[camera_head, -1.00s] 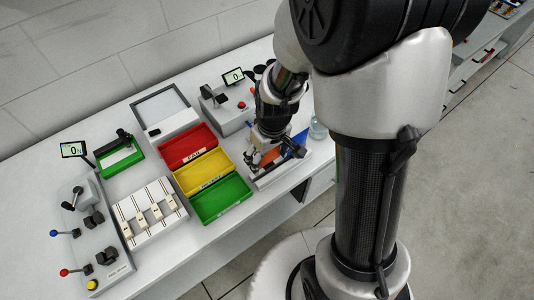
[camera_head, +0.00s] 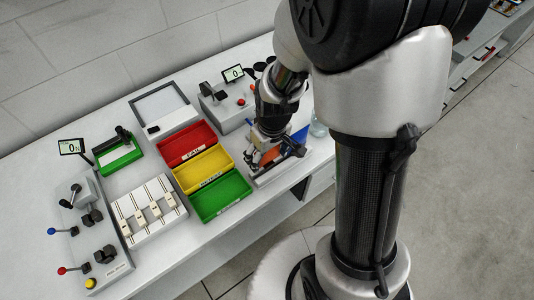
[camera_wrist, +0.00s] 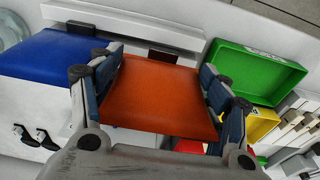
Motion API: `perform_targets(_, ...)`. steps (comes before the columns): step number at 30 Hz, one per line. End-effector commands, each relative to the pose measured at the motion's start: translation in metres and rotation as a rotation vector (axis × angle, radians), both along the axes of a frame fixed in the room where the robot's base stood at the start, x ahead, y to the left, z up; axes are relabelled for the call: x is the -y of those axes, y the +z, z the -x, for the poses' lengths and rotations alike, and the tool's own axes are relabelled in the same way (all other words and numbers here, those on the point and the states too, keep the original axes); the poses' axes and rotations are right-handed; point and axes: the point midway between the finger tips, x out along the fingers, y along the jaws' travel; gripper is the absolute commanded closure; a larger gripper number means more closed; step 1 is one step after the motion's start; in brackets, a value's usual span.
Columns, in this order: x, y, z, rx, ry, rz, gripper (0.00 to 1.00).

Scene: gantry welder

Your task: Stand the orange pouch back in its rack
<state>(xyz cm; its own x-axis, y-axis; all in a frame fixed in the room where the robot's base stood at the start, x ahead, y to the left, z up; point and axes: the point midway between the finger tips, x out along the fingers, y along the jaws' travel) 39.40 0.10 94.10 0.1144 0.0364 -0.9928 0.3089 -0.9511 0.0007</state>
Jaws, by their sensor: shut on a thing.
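The orange pouch (camera_wrist: 155,95) is between the two fingers of my gripper (camera_wrist: 162,65), which is shut on it, in the wrist view. In the head view my gripper (camera_head: 270,150) is low over the pouch rack (camera_head: 282,172), and a piece of the orange pouch (camera_head: 268,156) shows under it. The pale rack (camera_wrist: 135,27) shows at the top of the wrist view, just beyond the pouch's far edge. I cannot tell whether the pouch touches it. A blue pouch (camera_wrist: 45,55) is beside the orange one, to the left in the wrist view.
Red (camera_head: 187,145), yellow (camera_head: 203,169) and green (camera_head: 220,195) trays stand just left of the rack. A grey device with a display (camera_head: 228,108) is behind it. A clear jar (camera_head: 318,128) is close on the right. The bench's front edge is near.

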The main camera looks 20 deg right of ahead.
Motion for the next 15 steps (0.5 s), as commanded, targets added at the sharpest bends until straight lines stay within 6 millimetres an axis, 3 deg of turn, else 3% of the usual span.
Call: perform_targets(15,0.0,-0.01,0.0,0.0,0.0,0.0,0.55)
